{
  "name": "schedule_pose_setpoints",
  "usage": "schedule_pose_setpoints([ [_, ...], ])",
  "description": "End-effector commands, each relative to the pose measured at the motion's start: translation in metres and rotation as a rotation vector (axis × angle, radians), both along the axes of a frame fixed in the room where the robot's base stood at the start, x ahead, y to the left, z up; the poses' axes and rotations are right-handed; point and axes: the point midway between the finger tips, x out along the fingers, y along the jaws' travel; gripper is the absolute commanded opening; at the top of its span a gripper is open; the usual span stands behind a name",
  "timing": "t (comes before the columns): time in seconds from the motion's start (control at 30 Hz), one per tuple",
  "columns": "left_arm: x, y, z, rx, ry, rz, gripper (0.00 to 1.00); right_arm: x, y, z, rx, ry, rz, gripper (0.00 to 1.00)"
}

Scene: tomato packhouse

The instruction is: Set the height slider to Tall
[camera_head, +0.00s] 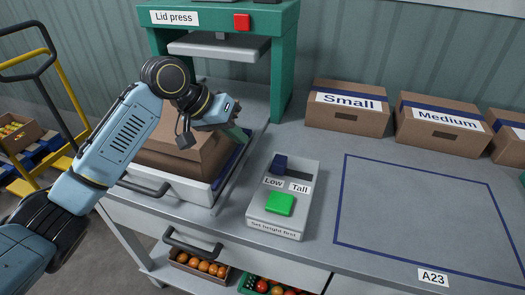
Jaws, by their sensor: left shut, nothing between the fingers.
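The control box (258,212) stands on the bench, with a label reading "Set height first" on its front. Its height slider knob (280,163) is dark blue and sits at the left end of the slot (298,174), above the "Low" label (273,182). The "Tall" label (300,187) is at the right end. A green button (280,203) is below. My left gripper (241,134) is shut and empty, up and to the left of the knob and apart from it. My right gripper is not in view.
The green lid press (283,75) stands behind, with a red button (241,21). A brown carton (165,160) is on a white sliding tray (190,188) under my left arm. Boxes marked Small (345,118) and Medium (440,143) stand at the back right. The blue-outlined area (420,215) is clear.

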Motion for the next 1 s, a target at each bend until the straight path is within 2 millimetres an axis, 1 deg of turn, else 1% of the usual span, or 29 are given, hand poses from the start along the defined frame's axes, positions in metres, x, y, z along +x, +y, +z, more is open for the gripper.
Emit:
schedule_pose_setpoints([
  [0.03,0.0,0.0,0.0,0.0,0.0,0.0,0.0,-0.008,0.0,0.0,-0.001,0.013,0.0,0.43],
  [0.1,0.0,-0.001,-0.002,0.0,0.001,0.0,0.0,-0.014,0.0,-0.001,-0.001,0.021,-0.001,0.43],
  [0.2,0.002,-0.006,-0.009,0.0,0.002,0.0,0.0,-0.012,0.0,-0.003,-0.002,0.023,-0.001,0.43],
  [0.3,0.005,-0.015,-0.022,-0.001,0.003,-0.001,0.0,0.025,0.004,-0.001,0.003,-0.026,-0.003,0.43],
  [0.5,0.013,-0.035,-0.052,0.001,0.002,0.0,0.0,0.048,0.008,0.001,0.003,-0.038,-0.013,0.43],
  [0.7,0.019,-0.05,-0.072,0.001,0.002,0.0,0.0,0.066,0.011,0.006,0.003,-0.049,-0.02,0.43],
  [0.83,0.021,-0.054,-0.079,0.001,0.0,0.001,0.0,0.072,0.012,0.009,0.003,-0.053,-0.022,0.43],
  [1.0,0.022,-0.056,-0.08,0.0,-0.001,0.001,0.0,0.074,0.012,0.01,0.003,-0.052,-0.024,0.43],
])
